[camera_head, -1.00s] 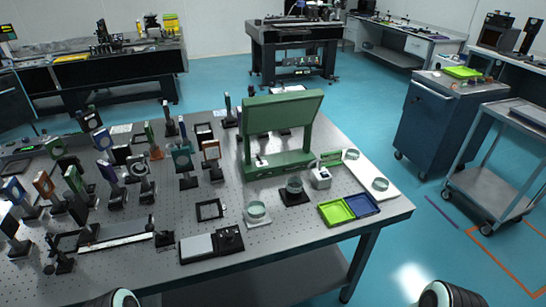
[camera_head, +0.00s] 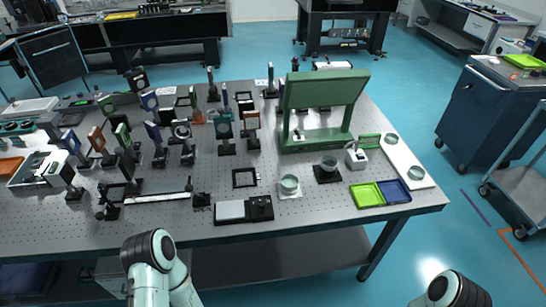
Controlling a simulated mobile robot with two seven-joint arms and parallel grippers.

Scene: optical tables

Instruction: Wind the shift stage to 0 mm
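A long low stage (camera_head: 155,201) with a silver strip and dark end pieces lies near the front left of the perforated table (camera_head: 330,220). A flat unit with a white plate and a black block (camera_head: 245,210) lies at the front edge, right of it. I cannot tell for sure which of the two is the shift stage, and no scale or reading is legible. Parts of my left arm show at the bottom left and of my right arm at the bottom right, both short of the table top. Neither gripper shows.
Several post-mounted optics crowd the table's left half. A green frame (camera_head: 325,105) stands at the back right. Glass dishes, a green tray (camera_head: 367,195) and a blue tray (camera_head: 393,192) lie at front right.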

